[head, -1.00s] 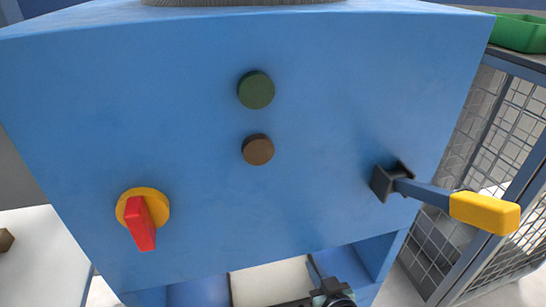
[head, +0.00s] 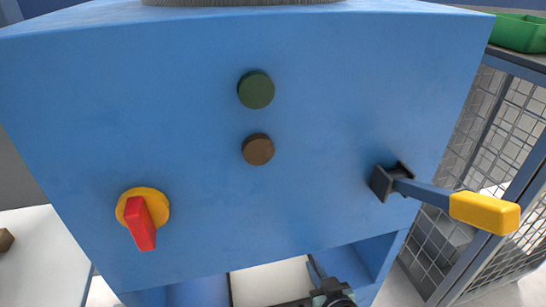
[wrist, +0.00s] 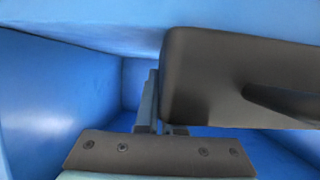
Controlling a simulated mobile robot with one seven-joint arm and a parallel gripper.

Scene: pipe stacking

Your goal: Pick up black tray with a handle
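A large dark, round-cornered thing with a slot-like recess, which looks like the black tray (wrist: 215,85), fills the upper right of the wrist view. My gripper (wrist: 155,108) is at the middle of that view, right by the tray's lower left edge. The tray hides part of the fingers, so I cannot tell whether they are apart or closed on it. In the head view my gripper (head: 332,296) shows only partly at the bottom edge, by the opening under the blue machine. The tray is not clearly visible there.
The blue machine housing (head: 330,110) stands in front, with a red and yellow switch (head: 142,218), two round buttons and a yellow-ended lever (head: 484,212) sticking out right. Blue walls (wrist: 55,110) surround the gripper. A mesh cage and green bin (head: 518,33) are at right.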

